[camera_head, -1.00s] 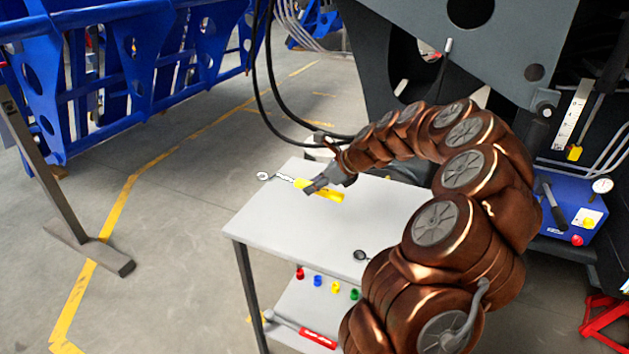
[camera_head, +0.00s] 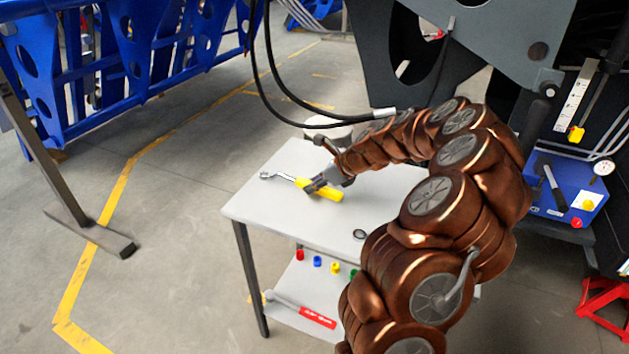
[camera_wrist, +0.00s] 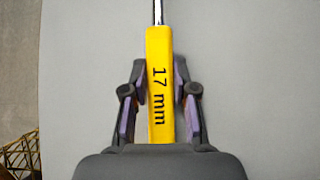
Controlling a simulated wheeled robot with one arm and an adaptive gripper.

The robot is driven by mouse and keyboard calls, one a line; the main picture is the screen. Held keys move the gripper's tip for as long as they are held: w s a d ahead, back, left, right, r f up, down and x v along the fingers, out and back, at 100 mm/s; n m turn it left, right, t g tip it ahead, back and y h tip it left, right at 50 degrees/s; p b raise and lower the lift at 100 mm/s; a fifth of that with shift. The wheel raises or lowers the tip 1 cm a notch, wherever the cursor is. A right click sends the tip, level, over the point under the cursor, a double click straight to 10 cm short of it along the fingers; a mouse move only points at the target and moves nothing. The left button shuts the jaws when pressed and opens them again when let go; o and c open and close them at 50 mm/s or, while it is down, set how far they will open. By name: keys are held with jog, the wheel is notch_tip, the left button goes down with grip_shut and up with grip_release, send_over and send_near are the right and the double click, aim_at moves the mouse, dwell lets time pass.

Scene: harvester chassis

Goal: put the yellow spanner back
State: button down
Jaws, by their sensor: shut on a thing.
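The yellow spanner (camera_head: 331,194) lies on the grey table top, its metal ring end pointing to the left in the head view. My gripper (camera_head: 315,186) is at its yellow handle, covering part of it. In the wrist view the handle (camera_wrist: 160,85), marked "17 mm", runs lengthwise between the two fingers of my gripper (camera_wrist: 160,105). My gripper is shut on the handle. The metal shaft runs out of the top of the wrist view. I cannot tell whether the spanner is lifted off the table.
The table top (camera_head: 275,205) is mostly bare, with a small dark ring (camera_head: 359,234) near its front. Its lower shelf holds small coloured pieces and a red-handled tool (camera_head: 317,317). Black hoses (camera_head: 290,105) hang behind. A blue box with a gauge (camera_head: 565,190) stands right.

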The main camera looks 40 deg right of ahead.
jog(key=c, duration=0.8)
grip_release()
jog(key=v, duration=1.2)
